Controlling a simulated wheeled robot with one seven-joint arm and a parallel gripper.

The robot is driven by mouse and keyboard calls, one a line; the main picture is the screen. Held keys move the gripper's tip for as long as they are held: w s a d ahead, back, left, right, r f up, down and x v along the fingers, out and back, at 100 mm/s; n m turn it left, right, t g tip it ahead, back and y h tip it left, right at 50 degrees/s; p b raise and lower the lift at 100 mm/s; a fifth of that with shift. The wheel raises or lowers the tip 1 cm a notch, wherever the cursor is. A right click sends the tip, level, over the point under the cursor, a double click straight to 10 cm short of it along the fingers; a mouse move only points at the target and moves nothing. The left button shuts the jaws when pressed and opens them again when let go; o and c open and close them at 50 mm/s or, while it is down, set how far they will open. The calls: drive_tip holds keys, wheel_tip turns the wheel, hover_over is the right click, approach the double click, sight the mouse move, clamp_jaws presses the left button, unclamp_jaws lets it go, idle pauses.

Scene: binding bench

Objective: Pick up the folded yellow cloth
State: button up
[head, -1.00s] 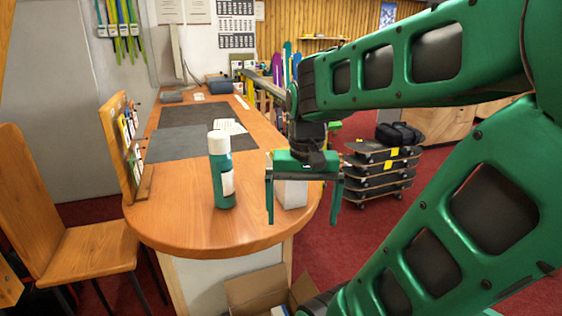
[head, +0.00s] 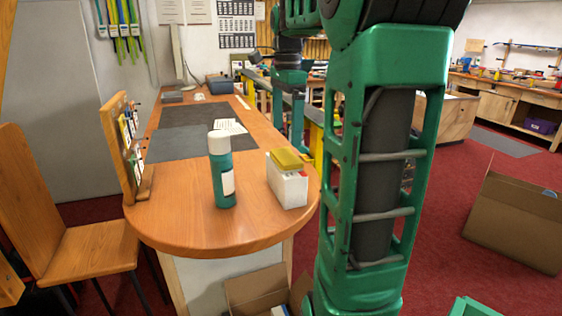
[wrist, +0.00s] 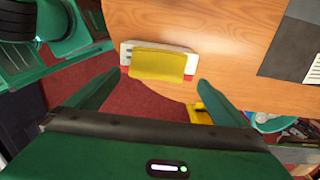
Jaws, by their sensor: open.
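The folded yellow cloth (head: 287,158) lies on top of a small white box (head: 290,189) near the right edge of the wooden table. In the wrist view, the cloth (wrist: 158,64) lies across the white box (wrist: 126,53), just ahead of the fingertips. My gripper (wrist: 160,80) is open and empty, with one finger to each side of the cloth's span and apart from it. In the head view, my gripper (head: 288,110) is behind the box, partly hidden by my arm.
A teal bottle with a white cap (head: 221,170) stands left of the box on the table (head: 215,232). A wooden card rack (head: 122,146) stands at the left edge. An open cardboard box (head: 258,289) is on the floor below. Dark mats (head: 178,146) lie farther back.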

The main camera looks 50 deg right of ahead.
sight(285, 155)
drive_tip(key=shift+a+f, duration=0.2)
drive_tip(key=shift+f, duration=3.55)
drive_tip(key=c, duration=0.8)
